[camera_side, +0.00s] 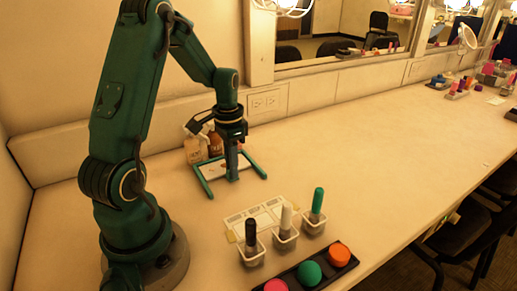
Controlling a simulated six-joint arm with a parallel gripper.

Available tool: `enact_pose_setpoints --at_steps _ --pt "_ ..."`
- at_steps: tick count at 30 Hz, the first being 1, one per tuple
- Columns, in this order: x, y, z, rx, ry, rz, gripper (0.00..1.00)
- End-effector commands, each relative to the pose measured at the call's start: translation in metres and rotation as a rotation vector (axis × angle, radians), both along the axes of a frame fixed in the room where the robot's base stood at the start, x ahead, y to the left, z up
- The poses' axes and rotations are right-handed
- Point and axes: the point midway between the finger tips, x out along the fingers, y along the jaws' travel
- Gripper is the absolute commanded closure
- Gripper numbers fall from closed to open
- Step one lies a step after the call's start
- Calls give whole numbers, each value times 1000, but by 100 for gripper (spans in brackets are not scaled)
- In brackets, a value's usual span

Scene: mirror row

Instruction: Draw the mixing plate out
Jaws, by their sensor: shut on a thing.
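The mixing plate (212,170) is a pale flat plate lying low on the counter within a teal frame (257,171) with side rails. My gripper (232,176) points straight down at the plate's near edge, inside the frame. It is shut on the plate there. The gripper hides part of the plate, and the fingertips' exact contact is too small to make out.
Bottles (194,146) stand behind the frame at the wall. In front are a pale tray (262,214), clear cups with black, white and green-handled tools (286,225), and a black palette (308,272) with pink, green and orange rounds.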

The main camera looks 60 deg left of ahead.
Motion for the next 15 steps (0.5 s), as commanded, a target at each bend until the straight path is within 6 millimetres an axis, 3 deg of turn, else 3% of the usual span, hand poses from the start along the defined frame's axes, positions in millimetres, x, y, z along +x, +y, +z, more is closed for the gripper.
enact_pose_setpoints --at_steps 6,15 --pt "0 -5 1 0 -1 -2 100" --pt "1 -57 1 0 -2 -6 100"
